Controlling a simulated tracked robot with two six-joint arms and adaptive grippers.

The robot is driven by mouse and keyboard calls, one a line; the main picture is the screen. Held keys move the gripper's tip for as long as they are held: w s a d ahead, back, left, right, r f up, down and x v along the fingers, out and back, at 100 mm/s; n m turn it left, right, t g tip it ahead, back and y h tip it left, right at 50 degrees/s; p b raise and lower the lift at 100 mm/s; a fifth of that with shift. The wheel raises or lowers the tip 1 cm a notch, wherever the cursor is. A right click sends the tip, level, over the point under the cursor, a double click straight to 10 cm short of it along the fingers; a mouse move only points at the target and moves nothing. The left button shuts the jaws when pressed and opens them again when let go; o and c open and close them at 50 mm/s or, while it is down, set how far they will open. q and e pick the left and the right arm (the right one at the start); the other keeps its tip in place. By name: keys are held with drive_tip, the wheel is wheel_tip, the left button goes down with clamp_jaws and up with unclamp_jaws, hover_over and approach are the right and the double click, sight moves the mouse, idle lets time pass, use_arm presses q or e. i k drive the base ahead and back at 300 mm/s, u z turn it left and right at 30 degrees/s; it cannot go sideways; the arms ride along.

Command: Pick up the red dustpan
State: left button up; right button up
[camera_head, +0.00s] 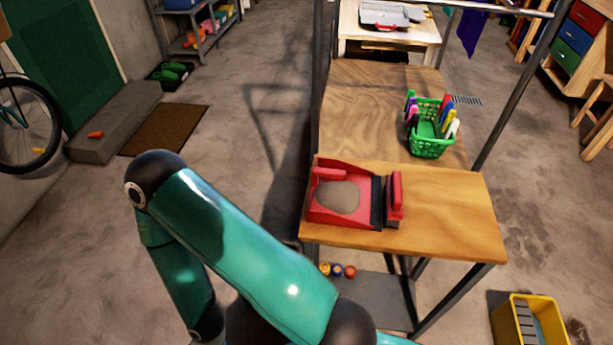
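The red dustpan (325,210) lies on the near left part of a wooden tabletop (450,215). A grey-brown patch (338,197) shows in its pan, and a dark strip runs along its right edge. A red brush (394,200) with a dark side stands right beside that edge; I cannot tell whether they touch. My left arm comes in from the left, in front of the table and below the dustpan in the picture. Its gripper is out of the frame or hidden. My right gripper is not in view.
A green basket (432,148) with colourful markers stands behind the dustpan, to the right. Metal posts rise beside the tabletop. A lower shelf (385,300) holds small coloured balls (337,270). A yellow bin (552,320) stands on the floor at lower right. The tabletop right of the brush is clear.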

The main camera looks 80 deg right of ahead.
sight(342, 193)
drive_tip(key=u, duration=0.45)
drive_tip(key=i, duration=0.9)
drive_tip(key=z, duration=2.85)
